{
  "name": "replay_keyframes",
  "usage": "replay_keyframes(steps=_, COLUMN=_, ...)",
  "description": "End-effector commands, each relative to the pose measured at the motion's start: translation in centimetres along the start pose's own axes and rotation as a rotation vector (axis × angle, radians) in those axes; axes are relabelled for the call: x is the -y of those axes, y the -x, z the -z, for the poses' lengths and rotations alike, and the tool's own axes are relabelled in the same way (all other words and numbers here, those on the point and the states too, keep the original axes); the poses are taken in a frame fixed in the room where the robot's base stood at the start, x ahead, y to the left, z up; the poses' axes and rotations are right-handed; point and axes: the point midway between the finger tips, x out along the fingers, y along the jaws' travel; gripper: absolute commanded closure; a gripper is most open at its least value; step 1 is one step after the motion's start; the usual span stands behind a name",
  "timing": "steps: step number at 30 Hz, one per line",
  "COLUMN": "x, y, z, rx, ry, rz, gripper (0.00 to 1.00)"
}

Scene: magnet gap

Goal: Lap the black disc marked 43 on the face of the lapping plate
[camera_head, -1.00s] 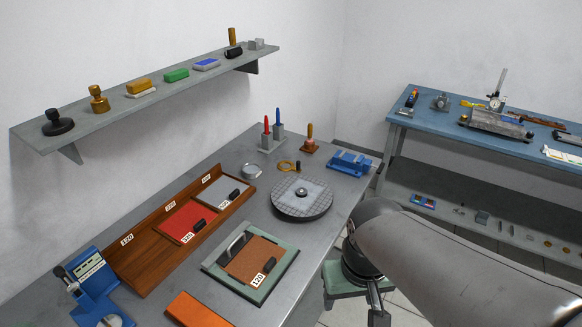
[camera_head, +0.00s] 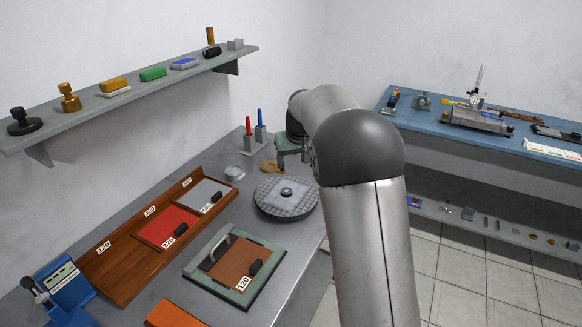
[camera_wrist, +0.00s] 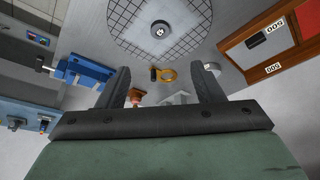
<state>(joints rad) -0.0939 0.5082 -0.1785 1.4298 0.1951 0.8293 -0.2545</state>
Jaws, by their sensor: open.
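The round lapping plate (camera_head: 265,200) lies on the grey bench, with a grid on its face and a small metal hub at its centre. It also shows at the top of the wrist view (camera_wrist: 135,42). No mark 43 is legible. A black round piece with a knob (camera_head: 24,126) stands at the left end of the wall shelf; I cannot tell if it is the named disc. My gripper (camera_head: 292,160) is over the bench beyond the plate. In the wrist view my gripper (camera_wrist: 163,85) is open, with nothing between its fingers.
A wooden tray (camera_head: 130,262) and a green-framed board (camera_head: 238,297) lie nearer. A blue bench (camera_head: 430,122) stands at right.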

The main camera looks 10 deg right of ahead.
Motion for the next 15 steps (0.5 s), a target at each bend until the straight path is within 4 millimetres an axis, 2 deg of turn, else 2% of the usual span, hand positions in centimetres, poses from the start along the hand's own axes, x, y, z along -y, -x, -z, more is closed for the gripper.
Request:
replay_keyframes(steps=5, x=0.0, y=-1.8, z=0.0, rx=0.003, ry=0.0, rz=0.001, gripper=0.39)
replay_keyframes(steps=15, x=0.0, y=-8.4, z=0.0, rx=0.003, ry=0.001, rz=0.0, gripper=0.39)
